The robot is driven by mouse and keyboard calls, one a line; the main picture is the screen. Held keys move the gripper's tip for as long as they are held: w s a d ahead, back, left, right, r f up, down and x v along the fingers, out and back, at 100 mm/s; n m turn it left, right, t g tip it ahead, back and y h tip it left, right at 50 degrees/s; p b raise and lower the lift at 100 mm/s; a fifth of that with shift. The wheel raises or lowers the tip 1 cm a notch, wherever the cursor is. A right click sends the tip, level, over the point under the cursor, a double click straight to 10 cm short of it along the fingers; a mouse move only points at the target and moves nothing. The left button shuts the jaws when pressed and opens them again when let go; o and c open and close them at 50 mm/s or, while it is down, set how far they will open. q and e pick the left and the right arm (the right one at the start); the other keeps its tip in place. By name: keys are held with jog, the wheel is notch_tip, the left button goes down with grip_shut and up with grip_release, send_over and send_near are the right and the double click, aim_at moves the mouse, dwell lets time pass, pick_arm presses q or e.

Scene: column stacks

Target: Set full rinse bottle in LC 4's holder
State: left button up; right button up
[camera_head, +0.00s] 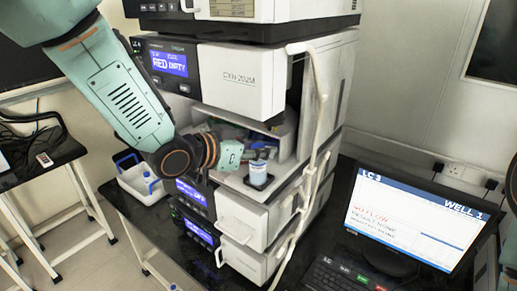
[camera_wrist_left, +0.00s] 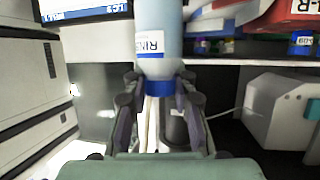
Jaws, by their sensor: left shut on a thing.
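The rinse bottle (camera_head: 258,174), pale blue with a white label and blue band, is upright at the open bay of the instrument stack in the head view. My left gripper (camera_head: 258,152) is shut on it near its top. In the left wrist view the bottle (camera_wrist_left: 158,38) fills the upper middle, its blue cap (camera_wrist_left: 160,87) between the fingers. Whether its base touches the shelf below is unclear. I cannot make out a distinct holder, and the arm and gripper hide part of the bay. My right gripper is not in view.
The instrument stack (camera_head: 242,78) has a hanging pale tube (camera_head: 318,100) close to the right of the bay. A white caddy (camera_head: 140,180) with blue-capped items stands left of the stack. A monitor (camera_head: 412,215) marked LC 3 and a keyboard (camera_head: 340,277) occupy the right bench.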

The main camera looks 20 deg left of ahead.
pick_arm(q)
jog(key=o, duration=1)
jog(key=shift+c, duration=0.2)
jog(key=v, duration=0.7)
jog(key=shift+s+r, duration=0.1)
jog(key=shift+s, duration=0.05)
jog(key=shift+a, duration=0.1)
